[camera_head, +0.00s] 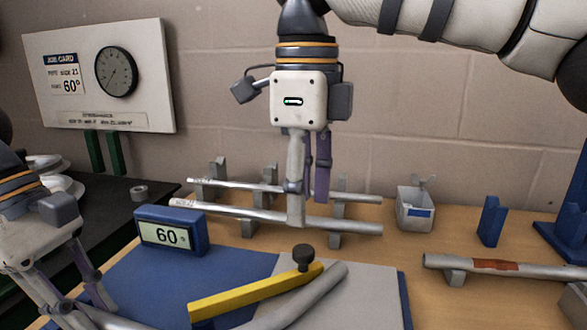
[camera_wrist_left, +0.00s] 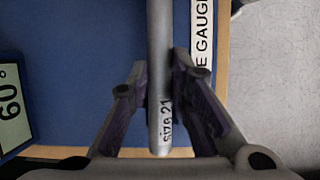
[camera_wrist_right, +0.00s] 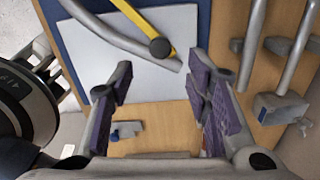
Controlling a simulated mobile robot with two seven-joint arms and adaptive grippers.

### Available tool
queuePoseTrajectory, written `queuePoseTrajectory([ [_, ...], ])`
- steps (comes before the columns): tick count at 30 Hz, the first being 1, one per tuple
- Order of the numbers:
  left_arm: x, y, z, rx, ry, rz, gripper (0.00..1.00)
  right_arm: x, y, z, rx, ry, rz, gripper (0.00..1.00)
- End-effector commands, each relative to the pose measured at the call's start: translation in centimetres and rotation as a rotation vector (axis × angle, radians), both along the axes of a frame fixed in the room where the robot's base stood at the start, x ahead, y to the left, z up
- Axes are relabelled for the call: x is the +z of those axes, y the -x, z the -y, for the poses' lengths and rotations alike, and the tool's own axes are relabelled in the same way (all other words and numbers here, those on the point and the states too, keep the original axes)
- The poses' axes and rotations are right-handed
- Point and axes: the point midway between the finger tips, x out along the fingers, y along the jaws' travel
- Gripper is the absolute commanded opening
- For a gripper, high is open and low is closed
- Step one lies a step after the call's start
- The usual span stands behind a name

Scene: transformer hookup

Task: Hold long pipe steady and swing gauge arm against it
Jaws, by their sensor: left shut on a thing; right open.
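The bent grey long pipe (camera_head: 312,290) lies on the blue and grey gauge board (camera_head: 395,285). My left gripper (camera_head: 90,312) is at the lower left, shut on the pipe's straight part, which is marked "size 21" in the left wrist view (camera_wrist_left: 158,90). The yellow gauge arm (camera_head: 245,294) with its black knob (camera_head: 303,258) lies beside the pipe's bent end; I cannot tell whether they touch. My right gripper (camera_head: 308,205) is open and empty above the far side of the board. The right wrist view shows the arm's knob (camera_wrist_right: 161,47) beyond its spread fingers.
A blue-framed display (camera_head: 170,230) reads 60°. Straight pipes (camera_head: 280,216) lie in a rack behind. A job card panel (camera_head: 100,75) stands at the back left.

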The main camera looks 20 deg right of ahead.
Motion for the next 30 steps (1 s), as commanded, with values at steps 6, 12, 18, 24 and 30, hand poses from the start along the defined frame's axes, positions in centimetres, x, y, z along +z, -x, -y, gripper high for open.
queuePoseTrajectory([
  [6,0.0,0.0,0.0,0.0,0.0,0.0,0.0,4.2,0.0,-0.1,0.0,0.0,0.003,0.44],
  [12,0.0,0.0,0.0,0.0,0.0,0.0,0.0,5.0,0.0,0.0,0.001,0.0,0.0,0.44],
  [18,0.0,0.0,0.0,0.0,0.0,0.0,0.0,5.0,0.0,0.0,0.001,0.0,0.0,0.44],
  [24,0.0,0.0,0.0,0.0,0.0,0.0,0.0,5.0,0.0,0.0,0.001,0.0,0.0,0.44],
  [30,0.0,0.0,0.0,0.0,0.0,0.0,0.0,5.0,0.0,0.0,0.001,0.0,0.0,0.44],
])
